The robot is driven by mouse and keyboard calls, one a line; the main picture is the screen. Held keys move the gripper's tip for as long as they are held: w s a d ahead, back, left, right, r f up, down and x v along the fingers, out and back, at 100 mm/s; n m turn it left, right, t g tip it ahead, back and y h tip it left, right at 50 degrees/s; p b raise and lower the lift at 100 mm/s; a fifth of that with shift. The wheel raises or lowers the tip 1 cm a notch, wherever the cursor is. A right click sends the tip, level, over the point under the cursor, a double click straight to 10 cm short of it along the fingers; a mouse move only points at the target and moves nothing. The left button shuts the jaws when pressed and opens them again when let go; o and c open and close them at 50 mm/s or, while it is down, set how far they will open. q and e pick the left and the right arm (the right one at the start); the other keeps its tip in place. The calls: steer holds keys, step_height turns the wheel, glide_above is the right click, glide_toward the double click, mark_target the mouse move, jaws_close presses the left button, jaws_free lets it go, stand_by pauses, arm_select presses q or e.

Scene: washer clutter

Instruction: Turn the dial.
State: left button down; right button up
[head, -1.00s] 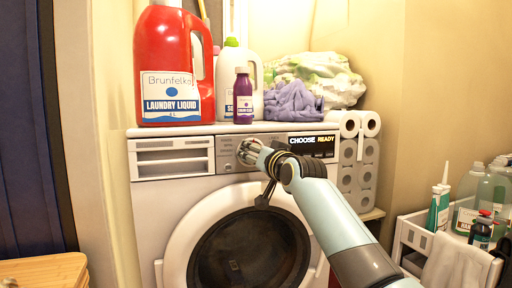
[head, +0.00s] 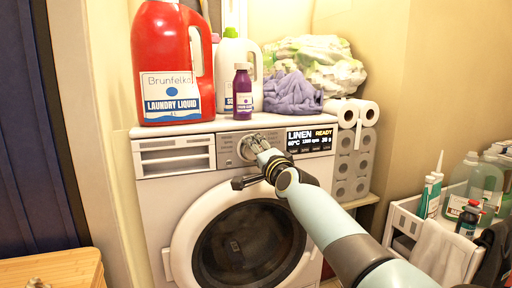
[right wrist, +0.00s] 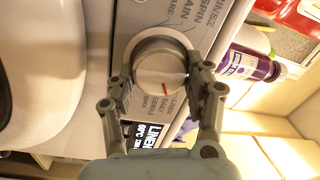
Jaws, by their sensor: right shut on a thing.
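The round silver dial (head: 246,150) sits on the washer's front panel, left of the black display (head: 311,139), which reads "LINEN READY". In the right wrist view the dial (right wrist: 158,66) faces me and has a red mark near the printed programme names. My right gripper (head: 255,143) is at the dial. The right wrist view shows its fingers (right wrist: 160,78) on opposite sides of the dial, shut on its rim. The gripper partly hides the dial in the head view. My left gripper cannot be made out.
On the washer top stand a red laundry jug (head: 170,60), a white bottle (head: 236,75), a small purple bottle (head: 243,93) and a purple cloth (head: 291,93). Paper rolls (head: 358,150) are stacked at its right. A bottle cart (head: 404,222) stands at the right.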

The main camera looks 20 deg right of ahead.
arm_select(q)
steer(key=shift+s+a+f, duration=0.2)
steer(key=shift+s+f, duration=0.25)
steer(key=shift+s, duration=0.3)
arm_select(e)
steer(key=shift+m, duration=1)
arm_select(q)
steer(key=shift+s, duration=0.1)
arm_select(e)
steer(key=shift+f, duration=0.1)
steer(key=o, duration=1.2)
steer(key=s, duration=1.2)
steer(key=shift+d+f, duration=0.35)
